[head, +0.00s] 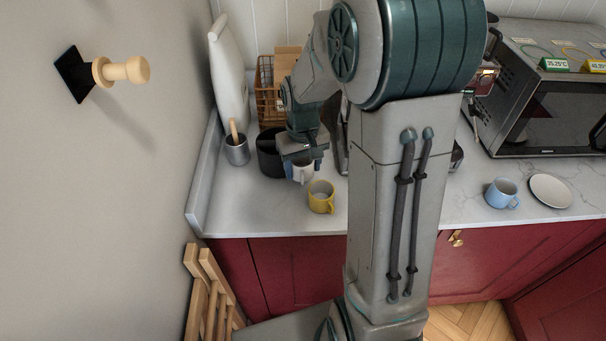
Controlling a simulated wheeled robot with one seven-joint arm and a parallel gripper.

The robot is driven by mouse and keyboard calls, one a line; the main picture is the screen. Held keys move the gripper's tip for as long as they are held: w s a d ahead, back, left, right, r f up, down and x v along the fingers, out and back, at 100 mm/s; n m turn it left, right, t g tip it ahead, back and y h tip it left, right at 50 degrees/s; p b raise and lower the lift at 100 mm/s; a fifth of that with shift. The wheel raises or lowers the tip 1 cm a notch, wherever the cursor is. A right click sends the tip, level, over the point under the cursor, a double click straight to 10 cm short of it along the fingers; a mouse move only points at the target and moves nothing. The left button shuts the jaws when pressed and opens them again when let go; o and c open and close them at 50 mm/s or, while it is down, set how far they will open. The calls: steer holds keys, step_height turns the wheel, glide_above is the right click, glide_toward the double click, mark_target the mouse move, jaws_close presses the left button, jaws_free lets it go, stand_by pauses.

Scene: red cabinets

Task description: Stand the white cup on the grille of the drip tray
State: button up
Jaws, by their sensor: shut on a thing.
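My gripper (302,163) points down over the counter, left of my upright arm column, and is shut on the white cup (303,174). The cup is partly covered by the fingers. I cannot tell whether its base touches the counter. The drip tray and its grille cannot be made out; my arm covers most of a machine, with one part (484,78) showing at the right of the arm and a dark grey edge (342,140) at its left.
A yellow mug (321,197) stands just in front of the white cup. A black container (270,153) and a grey pot (237,151) stand left of it. A blue mug (502,194), a white saucer (551,191) and a microwave (545,105) are at the right.

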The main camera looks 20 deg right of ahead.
steer(key=shift+f, duration=1.9)
steer(key=shift+f, duration=0.1)
steer(key=shift+f, duration=0.15)
steer(key=o, duration=1.1)
steer(key=shift+r, duration=0.2)
